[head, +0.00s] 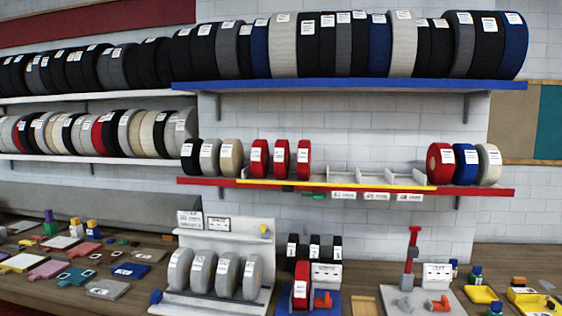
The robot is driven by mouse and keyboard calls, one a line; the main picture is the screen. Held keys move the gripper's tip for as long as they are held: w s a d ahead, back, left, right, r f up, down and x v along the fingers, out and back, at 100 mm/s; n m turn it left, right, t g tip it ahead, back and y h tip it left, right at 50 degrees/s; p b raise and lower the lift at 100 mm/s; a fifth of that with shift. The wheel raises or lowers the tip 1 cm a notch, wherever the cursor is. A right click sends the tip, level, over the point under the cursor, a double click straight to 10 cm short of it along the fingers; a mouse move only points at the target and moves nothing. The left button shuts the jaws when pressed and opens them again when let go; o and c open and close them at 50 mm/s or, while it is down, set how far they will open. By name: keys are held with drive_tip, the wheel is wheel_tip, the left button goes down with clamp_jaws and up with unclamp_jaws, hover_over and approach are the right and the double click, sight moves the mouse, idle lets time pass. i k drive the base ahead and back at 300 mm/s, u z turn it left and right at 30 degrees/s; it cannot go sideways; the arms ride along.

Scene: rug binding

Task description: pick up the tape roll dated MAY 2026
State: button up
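Tape rolls with white labels stand in several places, but the label print is too small to read, so I cannot tell which is dated MAY 2026. Red rolls (281,158) stand on the red shelf (220,182), inside a yellow-edged divided tray (345,186). Black, grey and beige rolls (209,158) are at that shelf's left; red, blue and white rolls (466,163) are at its right. Grey rolls (202,272) stand in a white rack on the table. A red roll (301,285) stands on a blue base beside small black rolls (314,246). My gripper is not in view.
Large rolls fill the blue upper shelf (340,86) and the white left shelves (90,97). The wooden table (140,290) holds a red-posted fixture (411,260), coloured tags and yellow trays (480,294). The tray's right compartments look empty.

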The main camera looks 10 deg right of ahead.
sight(282, 149)
drive_tip(key=u, duration=0.05)
drive_tip(key=i, duration=1)
drive_tip(key=z, duration=0.05)
